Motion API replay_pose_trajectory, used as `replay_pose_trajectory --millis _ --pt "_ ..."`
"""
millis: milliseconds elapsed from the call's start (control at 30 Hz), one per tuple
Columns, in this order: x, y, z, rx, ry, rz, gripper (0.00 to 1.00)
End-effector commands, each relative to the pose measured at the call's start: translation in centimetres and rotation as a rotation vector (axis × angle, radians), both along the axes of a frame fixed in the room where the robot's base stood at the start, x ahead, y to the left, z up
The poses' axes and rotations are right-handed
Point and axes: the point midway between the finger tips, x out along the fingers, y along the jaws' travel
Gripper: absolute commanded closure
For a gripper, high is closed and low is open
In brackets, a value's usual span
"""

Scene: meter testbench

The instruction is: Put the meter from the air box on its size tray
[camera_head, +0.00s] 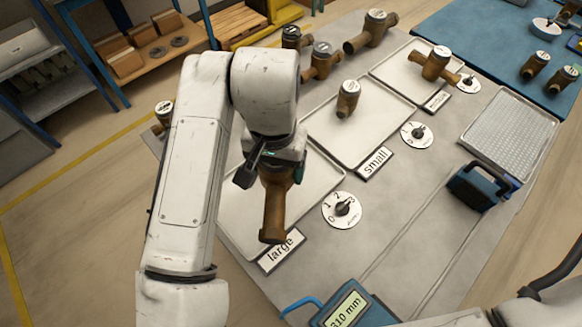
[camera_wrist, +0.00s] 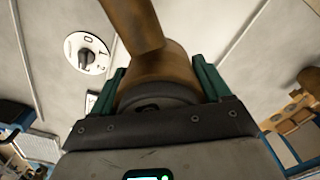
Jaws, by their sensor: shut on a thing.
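My gripper (camera_head: 281,172) is shut on a brass-brown meter (camera_head: 273,210) with a pipe body. The meter hangs in front of the large tray (camera_head: 318,182); I cannot tell its exact height above it. In the wrist view, the green fingers of my gripper (camera_wrist: 157,92) clasp the round body of the meter (camera_wrist: 140,30) from both sides. The tray with the "small" label (camera_head: 376,163) holds a brown meter (camera_head: 347,98). The third tray (camera_head: 400,70) holds another meter (camera_head: 435,64); its label is too small to read. I cannot pick out the air box.
Dials (camera_head: 342,209) stand beside the trays. A blue device with a "310 mm" display (camera_head: 350,309) is at the front. A dark blue box (camera_head: 478,187) and a grey mesh tray (camera_head: 510,125) lie right. Several meters (camera_head: 321,62) stand behind the trays. Grey bench between dials and mesh tray is clear.

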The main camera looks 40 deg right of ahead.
Motion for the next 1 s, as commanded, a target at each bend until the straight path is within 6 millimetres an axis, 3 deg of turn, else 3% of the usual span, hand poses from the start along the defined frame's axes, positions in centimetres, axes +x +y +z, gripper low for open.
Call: replay_pose_trajectory --millis 467,700,1000 --pt "2.4 -0.2 -2.7 -0.002 -0.001 -0.001 1.0" --pt "2.4 -0.2 -5.4 -0.002 -0.001 -0.001 1.0" --pt "2.4 -0.2 -5.7 -0.002 -0.003 -0.002 1.0"
